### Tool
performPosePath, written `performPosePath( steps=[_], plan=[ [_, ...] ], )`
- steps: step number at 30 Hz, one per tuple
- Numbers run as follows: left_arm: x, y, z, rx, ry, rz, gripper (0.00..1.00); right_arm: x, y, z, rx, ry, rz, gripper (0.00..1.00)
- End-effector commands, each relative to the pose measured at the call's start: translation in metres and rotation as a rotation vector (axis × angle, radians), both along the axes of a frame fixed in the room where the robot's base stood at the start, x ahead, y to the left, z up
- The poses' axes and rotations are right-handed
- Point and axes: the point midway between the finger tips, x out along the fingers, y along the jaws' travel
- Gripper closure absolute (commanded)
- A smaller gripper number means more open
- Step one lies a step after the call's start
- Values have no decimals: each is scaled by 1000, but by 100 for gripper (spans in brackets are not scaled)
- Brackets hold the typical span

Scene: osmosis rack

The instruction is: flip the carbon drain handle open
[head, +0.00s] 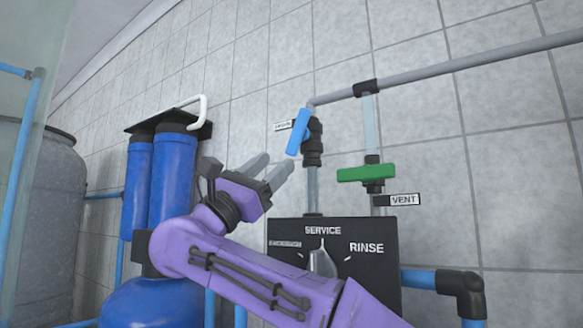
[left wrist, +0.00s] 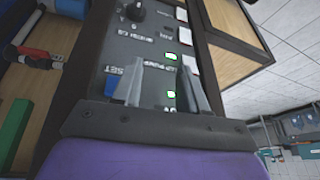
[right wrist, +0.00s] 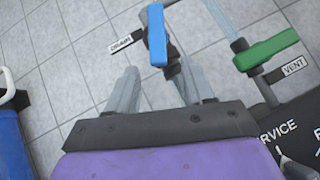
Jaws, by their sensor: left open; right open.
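The drain handle is a blue lever (head: 298,132) on a black valve body (head: 313,148), beside a small label that reads DRAIN in the right wrist view (right wrist: 127,41). The lever hangs steeply, tilted slightly, along the pipe. In the right wrist view the blue lever (right wrist: 157,36) stands nearly upright just beyond my fingers. My right gripper (head: 268,168) is open and empty, just left of and below the lever, with no clear contact. My left gripper (left wrist: 163,88) is open, in front of a dark control panel (left wrist: 145,50), away from the drain valve.
A green vent handle (head: 366,173) lies level to the right, above the VENT label (head: 404,199). A black SERVICE/RINSE dial panel (head: 334,262) is below. Blue filter cylinders (head: 172,180) stand left. A grey pipe (head: 450,66) runs along the tiled wall.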

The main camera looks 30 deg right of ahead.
Motion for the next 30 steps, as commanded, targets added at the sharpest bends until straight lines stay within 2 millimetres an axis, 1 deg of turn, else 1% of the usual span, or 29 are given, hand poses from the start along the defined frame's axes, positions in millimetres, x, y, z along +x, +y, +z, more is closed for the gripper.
performPosePath(
  steps=[1, 4, 9, 15, 17, 19, 21, 22, 24, 26, 28, 30],
  plan=[
    [0, 0, -15, 0, 0, 0, 57, -1, 10, -14, -3, -1, 0, 48],
    [0, 0, -22, 0, 0, 0, 57, -3, 23, -22, -3, -3, 0, 48],
    [0, 0, -25, 0, 0, 0, 57, -3, 31, -26, -2, -1, 0, 48],
    [0, 0, -23, 0, 0, 0, 57, -3, 31, -25, -2, -1, -1, 48],
    [0, 0, -19, 0, 0, 0, 57, -1, 34, -23, -3, 4, 3, 48],
    [0, 0, -7, 0, 0, 0, 57, 1, 50, -11, 34, -3, 62, 48],
    [0, 0, 4, 0, 0, 0, 57, -5, 61, 3, 139, -11, 126, 48],
    [0, 0, 6, 1, -1, 0, 57, -7, 62, 6, 191, -5, 145, 48],
    [0, 0, 8, 1, -1, 0, 57, -13, 59, 10, 301, 18, 171, 48],
    [0, 0, 6, 1, -1, 0, 57, -17, 50, 8, 372, 48, 165, 48],
    [0, 0, 8, 1, 0, 0, 57, -16, 43, 9, 377, 78, 141, 48],
    [0, 0, 13, 0, 0, 0, 57, -14, 33, 14, 374, 81, 139, 48]
  ],
)
